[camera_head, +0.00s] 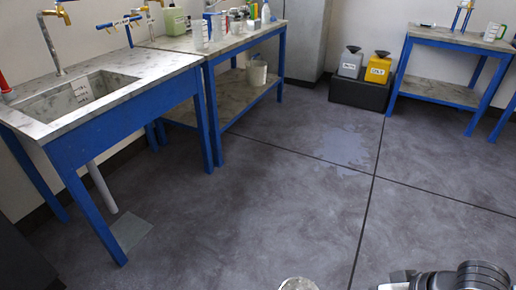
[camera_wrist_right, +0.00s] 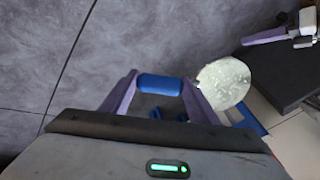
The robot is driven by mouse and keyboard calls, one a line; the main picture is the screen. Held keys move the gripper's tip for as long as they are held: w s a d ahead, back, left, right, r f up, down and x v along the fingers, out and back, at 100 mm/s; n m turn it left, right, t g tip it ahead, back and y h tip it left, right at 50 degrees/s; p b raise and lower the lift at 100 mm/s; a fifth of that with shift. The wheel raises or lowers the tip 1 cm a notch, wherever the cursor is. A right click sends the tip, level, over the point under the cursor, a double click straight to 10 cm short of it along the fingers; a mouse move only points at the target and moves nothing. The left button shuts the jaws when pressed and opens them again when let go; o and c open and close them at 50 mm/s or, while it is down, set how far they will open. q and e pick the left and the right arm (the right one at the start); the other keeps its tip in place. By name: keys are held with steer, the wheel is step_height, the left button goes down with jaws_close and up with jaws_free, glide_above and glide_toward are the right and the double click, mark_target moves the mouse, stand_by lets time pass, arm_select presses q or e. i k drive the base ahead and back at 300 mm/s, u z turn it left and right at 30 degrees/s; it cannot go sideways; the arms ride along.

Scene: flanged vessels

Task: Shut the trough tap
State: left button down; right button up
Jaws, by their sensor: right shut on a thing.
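A pale trough (camera_head: 40,108) is sunk in a marble-topped bench at the left of the head view. A tap with a metal spout (camera_head: 50,45) stands at its back edge. No stream of water can be made out. A white marked object (camera_head: 82,90) is in the trough. In the right wrist view my right gripper (camera_wrist_right: 160,92) is shut on a blue cylinder-shaped thing (camera_wrist_right: 160,83); what it belongs to is unclear. The right gripper's fingers do not show in the head view.
More blue-levered taps (camera_head: 130,22) are on the wall. A second bench (camera_head: 215,47) holds bottles and beakers. A pale patch like a puddle (camera_head: 345,145) lies on the floor. A pale round thing (camera_wrist_right: 223,83) is beside the right gripper. The middle floor is clear.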

mark_target(154, 60)
steer(key=z, duration=0.4)
steer(key=i, duration=1.8)
steer(key=u, duration=0.9)
steer(key=i, duration=0.9)
steer(key=u, duration=1)
